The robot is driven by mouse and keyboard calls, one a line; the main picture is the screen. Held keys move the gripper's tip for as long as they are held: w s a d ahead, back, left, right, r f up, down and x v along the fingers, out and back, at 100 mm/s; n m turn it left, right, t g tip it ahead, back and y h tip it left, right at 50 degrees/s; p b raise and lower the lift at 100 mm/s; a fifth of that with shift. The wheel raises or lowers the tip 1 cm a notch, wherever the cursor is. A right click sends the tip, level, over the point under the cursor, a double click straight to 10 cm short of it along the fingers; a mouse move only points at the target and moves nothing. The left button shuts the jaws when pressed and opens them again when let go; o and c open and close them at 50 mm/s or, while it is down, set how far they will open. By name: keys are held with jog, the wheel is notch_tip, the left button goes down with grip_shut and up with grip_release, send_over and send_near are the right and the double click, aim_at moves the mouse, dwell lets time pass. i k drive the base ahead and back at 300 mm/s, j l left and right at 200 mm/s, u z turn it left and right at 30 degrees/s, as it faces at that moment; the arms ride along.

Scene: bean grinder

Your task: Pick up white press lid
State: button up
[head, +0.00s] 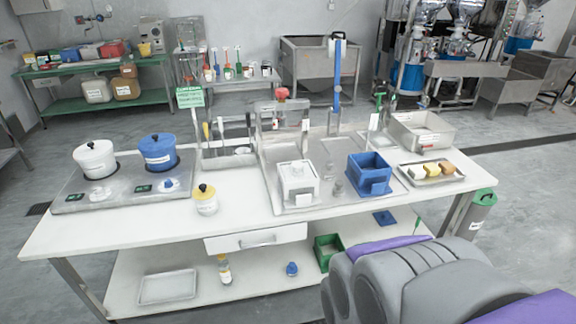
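A white square press box (298,192) stands on the metal tray area of the white table, right of centre. Its top is covered by a white piece (297,171) that looks like the white press lid; at this size I cannot tell whether it is a separate lid. A blue press box (369,174) with an open top stands to its right. A flat blue square piece (384,217) lies lower, near the bottom shelf. My arm fills the lower right of the view. My gripper is not in view.
The white table (120,232) also bears a white pot (95,160) and a blue pot (158,153) at left. A small white jar (205,205) stands nearer. A metal tray of food (430,178) and a metal bin (421,132) are at right. The front edge is mostly clear.

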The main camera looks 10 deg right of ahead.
aim_at(299, 170)
jog(key=i+z, duration=0.1)
jog(key=z, duration=0.7)
jog(key=i+j+z, duration=0.55)
jog(key=j, duration=0.2)
jog(key=i+j+z, duration=0.3)
jog(key=j, duration=0.2)
jog(key=i+j, duration=0.15)
jog(key=j, duration=0.1)
